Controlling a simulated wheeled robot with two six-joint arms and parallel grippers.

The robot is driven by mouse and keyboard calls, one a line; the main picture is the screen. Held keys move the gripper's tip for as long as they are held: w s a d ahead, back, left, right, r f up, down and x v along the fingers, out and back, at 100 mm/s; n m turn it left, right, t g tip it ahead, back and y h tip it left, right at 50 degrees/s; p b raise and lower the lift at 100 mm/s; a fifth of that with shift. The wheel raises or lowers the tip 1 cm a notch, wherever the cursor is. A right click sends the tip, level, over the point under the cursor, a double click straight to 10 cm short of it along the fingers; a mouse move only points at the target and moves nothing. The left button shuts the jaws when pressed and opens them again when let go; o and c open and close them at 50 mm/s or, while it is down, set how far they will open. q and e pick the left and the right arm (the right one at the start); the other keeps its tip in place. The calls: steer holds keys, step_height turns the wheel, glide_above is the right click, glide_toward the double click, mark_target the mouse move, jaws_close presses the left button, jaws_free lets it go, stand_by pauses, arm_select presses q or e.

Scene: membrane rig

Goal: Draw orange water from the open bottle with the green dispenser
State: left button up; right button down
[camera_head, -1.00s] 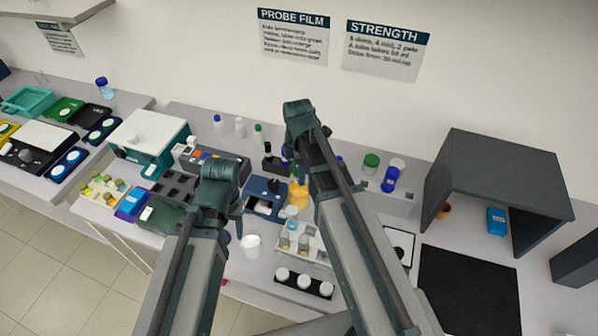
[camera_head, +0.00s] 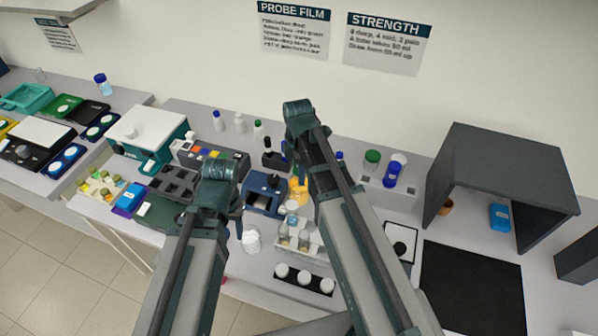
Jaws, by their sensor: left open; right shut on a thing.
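The orange water (camera_head: 298,188) shows in a bottle at the middle of the bench, partly covered by my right arm; its mouth is hard to make out. My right gripper (camera_head: 293,162) is largely hidden behind its own arm, just above and behind the orange bottle. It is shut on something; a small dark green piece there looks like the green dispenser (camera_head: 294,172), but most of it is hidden. I cannot tell whether its tip is inside the bottle. My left gripper (camera_head: 237,222) is open and empty, left of the orange bottle, above the bench front.
A blue device (camera_head: 264,196) stands just left of the orange bottle. A rack with beakers (camera_head: 290,252) and a black strip of white caps (camera_head: 304,280) lie in front. A white container (camera_head: 251,241) stands near my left gripper. A dark hood (camera_head: 505,170) is at right.

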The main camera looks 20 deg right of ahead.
steer(key=shift+s+a+f+b, duration=0.1)
steer(key=shift+s+f+b, duration=0.2)
steer(key=shift+f, duration=0.3)
arm_select(q)
steer(key=shift+f, duration=0.55)
steer(key=shift+w+r+p, duration=0.2)
steer(key=shift+r+p, duration=0.1)
steer(key=shift+p, duration=0.1)
arm_select(e)
steer(key=shift+w+r, duration=0.15)
steer(key=shift+r, duration=0.45)
arm_select(q)
steer(key=shift+r+p, duration=0.5)
arm_select(e)
steer(key=shift+r, duration=0.2)
arm_select(q)
steer(key=shift+r, duration=0.2)
arm_select(e)
steer(key=shift+w+r, duration=0.1)
steer(key=shift+r, duration=0.1)
arm_select(q)
steer(key=shift+r+p, duration=0.3)
steer(key=shift+p, duration=0.15)
arm_select(e)
steer(key=shift+r, duration=0.25)
